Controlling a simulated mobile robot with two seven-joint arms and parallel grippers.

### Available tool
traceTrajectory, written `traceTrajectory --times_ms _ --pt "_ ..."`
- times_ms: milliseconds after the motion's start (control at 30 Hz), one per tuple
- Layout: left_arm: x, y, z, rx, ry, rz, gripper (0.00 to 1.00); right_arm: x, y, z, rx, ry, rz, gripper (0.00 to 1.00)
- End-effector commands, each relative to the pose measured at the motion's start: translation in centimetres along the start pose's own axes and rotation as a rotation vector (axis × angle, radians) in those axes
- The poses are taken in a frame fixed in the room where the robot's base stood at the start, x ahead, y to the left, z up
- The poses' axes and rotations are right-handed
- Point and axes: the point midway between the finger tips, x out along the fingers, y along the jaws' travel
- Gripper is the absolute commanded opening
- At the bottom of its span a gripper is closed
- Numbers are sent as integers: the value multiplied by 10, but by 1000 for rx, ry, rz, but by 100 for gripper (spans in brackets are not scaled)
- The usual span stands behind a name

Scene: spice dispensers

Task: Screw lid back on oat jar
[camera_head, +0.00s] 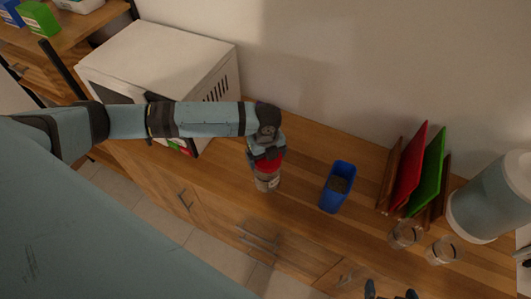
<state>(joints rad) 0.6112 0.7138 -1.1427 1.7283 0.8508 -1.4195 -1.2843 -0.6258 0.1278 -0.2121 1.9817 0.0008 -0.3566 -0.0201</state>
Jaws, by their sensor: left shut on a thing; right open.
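A clear jar (267,184) stands on the wooden counter below my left gripper. A red lid (268,163) is at the top of the jar, between the gripper and the jar. My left gripper (267,157) is shut on the red lid from above and partly hides it. I cannot tell whether the lid is threaded on or only resting there. My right gripper (390,294) shows only as two dark fingertips at the bottom edge; they are apart with nothing between them.
A blue container (337,187) with dark contents stands right of the jar. A rack holds a red board (409,168) and a green board (428,172). Two glass jars (405,235) (443,250) stand in front. A white microwave (160,62) is at the left. The wooden counter (300,212) is clear around the jar.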

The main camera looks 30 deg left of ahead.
Motion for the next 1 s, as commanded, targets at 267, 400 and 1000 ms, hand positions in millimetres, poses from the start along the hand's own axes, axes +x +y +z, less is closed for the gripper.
traceTrajectory --times_ms 267,400,1000 --pt "0 -2 0 380 1 1 67 -5 0 -8 0 1 0 99" --pt "1 -3 0 421 1 -1 67 -4 0 -7 0 1 0 99" --pt "1 -6 -2 983 0 0 67 -6 0 -11 0 2 0 99"
